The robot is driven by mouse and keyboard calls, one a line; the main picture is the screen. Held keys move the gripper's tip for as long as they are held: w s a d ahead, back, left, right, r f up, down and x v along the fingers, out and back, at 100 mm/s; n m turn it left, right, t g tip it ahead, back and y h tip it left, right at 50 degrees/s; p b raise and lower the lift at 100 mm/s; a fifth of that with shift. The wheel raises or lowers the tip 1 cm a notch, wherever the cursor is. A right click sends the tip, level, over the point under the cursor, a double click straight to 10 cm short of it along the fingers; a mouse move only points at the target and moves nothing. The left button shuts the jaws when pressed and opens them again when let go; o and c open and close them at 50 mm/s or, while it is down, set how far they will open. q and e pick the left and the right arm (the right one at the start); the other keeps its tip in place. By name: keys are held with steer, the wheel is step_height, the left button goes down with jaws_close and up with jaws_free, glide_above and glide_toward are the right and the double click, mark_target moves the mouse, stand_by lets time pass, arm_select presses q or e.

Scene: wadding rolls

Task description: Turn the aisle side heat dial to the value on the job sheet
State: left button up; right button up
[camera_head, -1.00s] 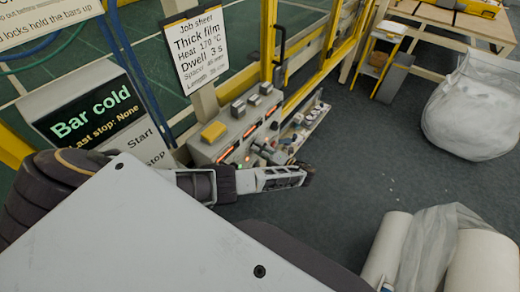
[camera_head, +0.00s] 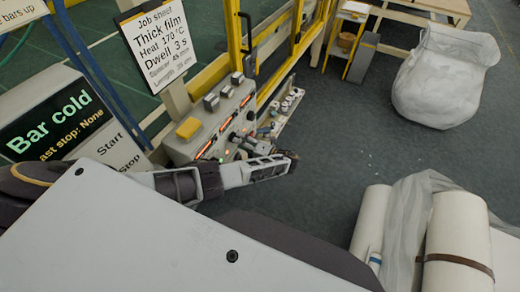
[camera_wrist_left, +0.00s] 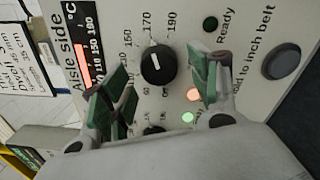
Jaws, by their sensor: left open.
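The aisle side heat dial (camera_wrist_left: 158,66) is a round black knob with a white mark, on a pale panel labelled "Aisle side" in the left wrist view. The mark points roughly toward the printed 170; the exact value cannot be told. My left gripper (camera_wrist_left: 162,84) is open, its green-padded fingers on either side of the knob in the picture; contact is unclear. In the head view my left gripper (camera_head: 291,161) is by the control panel (camera_head: 187,151), partly covering it. The job sheet (camera_head: 160,45) reads "Heat 170 °C". My right gripper is not in view.
A "Bar cold" console (camera_head: 50,125) with Start and Stop stands at left. Yellow frame posts (camera_head: 233,35) rise behind the panel. A bagged bundle (camera_head: 445,75) and white rolls (camera_head: 455,235) are on the right. Grey floor between them is clear.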

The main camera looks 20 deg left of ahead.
arm_select(q)
steer(key=d, duration=1)
steer(key=shift+s+d, duration=0.15)
steer(key=shift+s, duration=0.25)
stand_by(0.9)
